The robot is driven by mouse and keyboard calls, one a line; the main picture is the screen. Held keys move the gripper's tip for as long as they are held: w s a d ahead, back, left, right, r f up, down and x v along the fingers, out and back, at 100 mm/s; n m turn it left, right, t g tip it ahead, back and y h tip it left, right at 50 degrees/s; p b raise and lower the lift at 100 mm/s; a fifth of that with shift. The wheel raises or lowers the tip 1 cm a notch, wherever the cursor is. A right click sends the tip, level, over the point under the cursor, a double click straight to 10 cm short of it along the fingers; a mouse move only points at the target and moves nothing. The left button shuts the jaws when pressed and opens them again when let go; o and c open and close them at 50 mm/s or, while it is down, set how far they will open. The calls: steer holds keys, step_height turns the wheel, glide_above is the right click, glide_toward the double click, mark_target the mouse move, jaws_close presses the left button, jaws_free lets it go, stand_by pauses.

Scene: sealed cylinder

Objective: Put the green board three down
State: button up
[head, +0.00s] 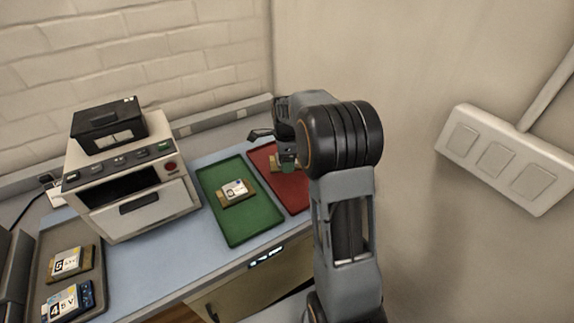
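My gripper (275,147) is over the back part of the red tray (298,197), partly hidden by my own arm. A small greenish-tan piece (281,166) shows just under it, mostly covered; I cannot tell whether it is held or lies on the tray, nor read a number on it. A board with a white label (235,190) on a tan base lies in the green tray (246,231); its label is too small to read surely. No board clearly marked three is visible.
A grey tray (41,267) at left holds a board marked 5 (68,262) and a blue board marked 4 (68,302). A white machine (130,180) with a drawer and a black box (108,122) on top stands behind. A wall closes the right side.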

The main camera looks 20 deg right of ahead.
steer(key=shift+w+d+f, duration=0.2)
steer(key=shift+d+f, duration=0.1)
steer(key=shift+f, duration=0.15)
steer(key=shift+w+d+f, duration=0.1)
steer(key=shift+d+f, duration=0.05)
steer(key=shift+f, duration=1.6)
steer(key=shift+f, duration=0.15)
steer(key=o, duration=1)
steer(key=shift+c, duration=0.2)
